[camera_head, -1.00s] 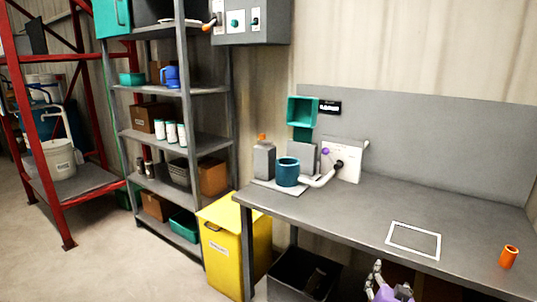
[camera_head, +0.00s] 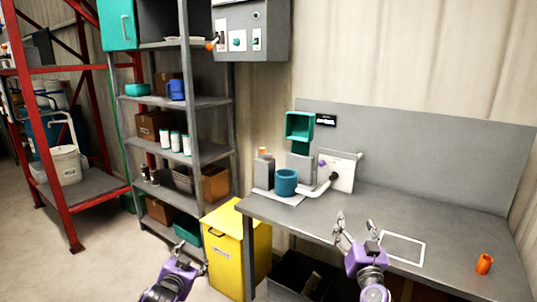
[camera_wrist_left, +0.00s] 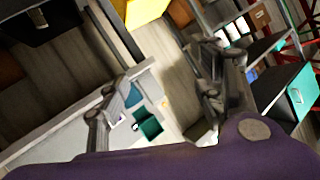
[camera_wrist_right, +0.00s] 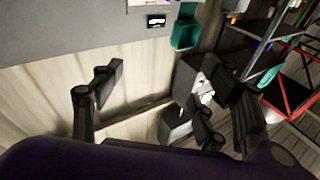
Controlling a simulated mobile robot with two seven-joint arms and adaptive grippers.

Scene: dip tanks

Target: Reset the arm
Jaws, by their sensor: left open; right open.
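My right gripper (camera_head: 357,236) is over the front edge of the grey workbench (camera_head: 300,215), left of the white square outline (camera_head: 403,248). It is open with nothing between its fingers, which also show apart in the right wrist view (camera_wrist_right: 155,100).
A teal cup (camera_head: 286,183) and a white panel (camera_head: 337,171) are at the bench's left end. A yellow bin (camera_head: 240,248), a black bin (camera_head: 292,274) and a grey shelf (camera_head: 205,152) are nearby. The bench's middle is mostly clear.

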